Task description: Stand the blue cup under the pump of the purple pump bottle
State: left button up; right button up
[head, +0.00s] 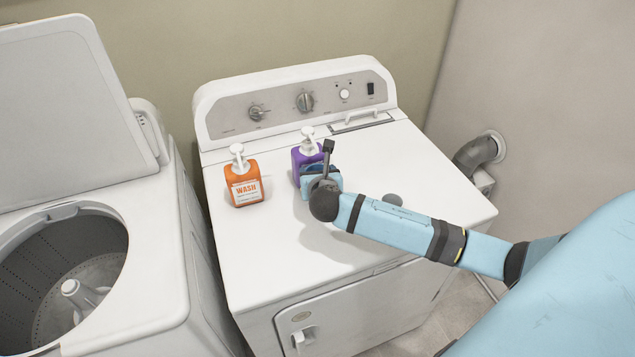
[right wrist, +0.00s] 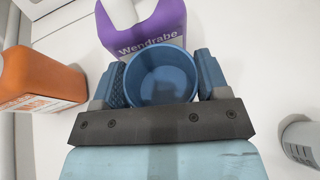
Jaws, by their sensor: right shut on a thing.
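The purple pump bottle (head: 299,158) stands on the white dryer top, with its white pump (head: 308,133) upright. It also shows in the right wrist view (right wrist: 152,32), label facing my gripper. My right gripper (right wrist: 162,82) is shut on the blue cup (right wrist: 160,78), one finger on each side. The cup is upright, its open mouth visible and looking empty. It is close in front of the purple bottle; I cannot tell whether they touch or whether the cup rests on the dryer. In the head view the gripper (head: 322,176) mostly hides the cup. My left gripper is out of view.
An orange pump bottle (head: 244,184) stands left of the purple one. A grey cylindrical thing (head: 393,201) stands to the right on the dryer (head: 430,180); it shows in the right wrist view (right wrist: 302,140). The dryer's right side is mostly clear. An open washer (head: 150,300) stands left.

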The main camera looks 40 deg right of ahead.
jog(key=shift+f, duration=1.75)
jog(key=shift+f, duration=0.15)
jog(key=o, duration=0.9)
jog(key=shift+s+a+r, duration=0.15)
jog(key=shift+s+r, duration=0.1)
jog(key=v, duration=1.1)
jog(key=shift+s+a+r, duration=0.1)
jog(key=shift+s+a, duration=0.05)
